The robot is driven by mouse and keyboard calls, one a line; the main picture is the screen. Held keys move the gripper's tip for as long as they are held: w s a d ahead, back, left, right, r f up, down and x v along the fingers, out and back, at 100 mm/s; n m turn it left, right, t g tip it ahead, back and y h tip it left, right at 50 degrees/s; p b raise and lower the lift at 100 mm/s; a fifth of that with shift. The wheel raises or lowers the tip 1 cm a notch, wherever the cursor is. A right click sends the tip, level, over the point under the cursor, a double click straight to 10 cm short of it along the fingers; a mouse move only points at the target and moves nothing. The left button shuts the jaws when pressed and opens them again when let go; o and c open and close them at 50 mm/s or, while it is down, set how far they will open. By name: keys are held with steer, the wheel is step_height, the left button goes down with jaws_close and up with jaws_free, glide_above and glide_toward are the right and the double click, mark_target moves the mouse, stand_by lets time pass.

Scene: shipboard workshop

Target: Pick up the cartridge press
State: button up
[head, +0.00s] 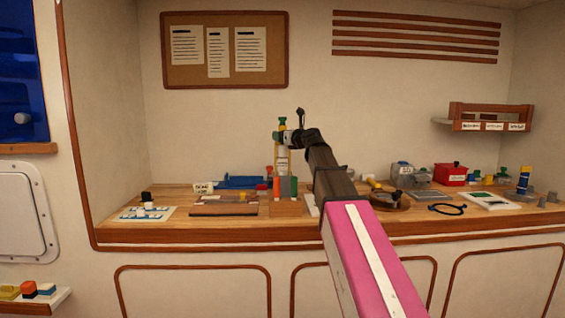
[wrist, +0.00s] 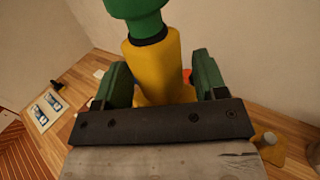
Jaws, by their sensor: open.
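What I take to be the cartridge press is an upright yellow body with a green top and a dark collar; it stands at the middle of the bench in the head view (head: 282,160) and fills the upper middle of the wrist view (wrist: 153,62). My gripper (wrist: 162,80) is open, with one green finger on each side of the yellow body in the picture. Gaps show between the fingers and the body. In the head view my gripper (head: 284,136) is at the upper part of the press.
The wooden bench (head: 225,233) holds several things close by: a blue tool (head: 240,182) to the left, a wooden block with coloured pieces (head: 286,208) in front, and a grey box (head: 403,174) and red box (head: 450,175) to the right. A wall shelf (head: 490,117) hangs at right.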

steer(key=shift+w+a, duration=0.2)
steer(key=shift+w, duration=0.1)
steer(key=c, duration=1)
steer(key=shift+r, duration=0.1)
step_height(320, 180, up, 10)
steer(key=shift+f, duration=0.1)
steer(key=shift+r, duration=0.25)
steer(key=shift+r, duration=0.25)
steer(key=shift+s, duration=0.15)
